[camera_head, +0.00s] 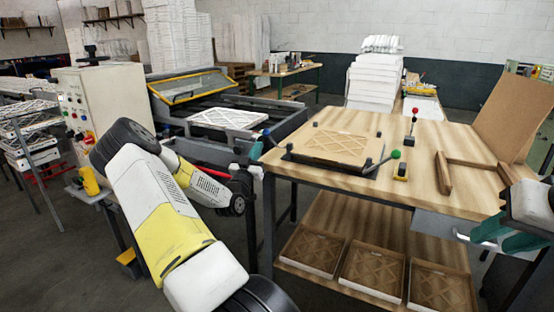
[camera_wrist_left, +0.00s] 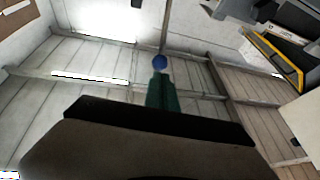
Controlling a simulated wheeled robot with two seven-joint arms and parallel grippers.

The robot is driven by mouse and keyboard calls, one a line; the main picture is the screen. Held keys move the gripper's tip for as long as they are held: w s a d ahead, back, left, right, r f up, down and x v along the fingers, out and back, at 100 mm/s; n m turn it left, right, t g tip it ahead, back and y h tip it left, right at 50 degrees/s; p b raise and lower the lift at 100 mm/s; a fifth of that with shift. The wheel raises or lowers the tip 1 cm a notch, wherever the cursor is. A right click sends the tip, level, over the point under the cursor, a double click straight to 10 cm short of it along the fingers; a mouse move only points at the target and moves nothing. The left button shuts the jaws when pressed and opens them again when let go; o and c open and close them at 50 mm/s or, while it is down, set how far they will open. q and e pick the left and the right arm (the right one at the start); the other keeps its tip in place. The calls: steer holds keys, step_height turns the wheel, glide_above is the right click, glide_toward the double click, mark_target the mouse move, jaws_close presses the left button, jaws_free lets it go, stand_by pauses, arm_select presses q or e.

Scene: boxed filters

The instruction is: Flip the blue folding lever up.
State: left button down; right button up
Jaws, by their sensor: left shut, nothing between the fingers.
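The blue folding lever, with a blue round knob (camera_head: 267,131) on a dark rod, stands at the left side of the black frame (camera_head: 289,157) on the wooden table. In the left wrist view the blue knob (camera_wrist_left: 159,62) shows just beyond the fingertips. My left gripper (camera_head: 256,149) is shut and empty, its teal fingers pointing up close beside the knob. Whether they touch the lever I cannot tell. My left gripper (camera_wrist_left: 160,88) also shows in the left wrist view. My right gripper (camera_head: 488,240) appears open and empty at the table's right front edge.
A green-knobbed lever (camera_head: 396,154) is at the frame's right. A red-knobbed lever (camera_head: 415,111) stands behind. Cardboard (camera_head: 512,110) leans at the right. Filter boxes (camera_head: 372,266) fill the lower shelf.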

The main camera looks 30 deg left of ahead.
mark_target(264, 134)
arm_select(q)
steer(key=shift+x, duration=2.35)
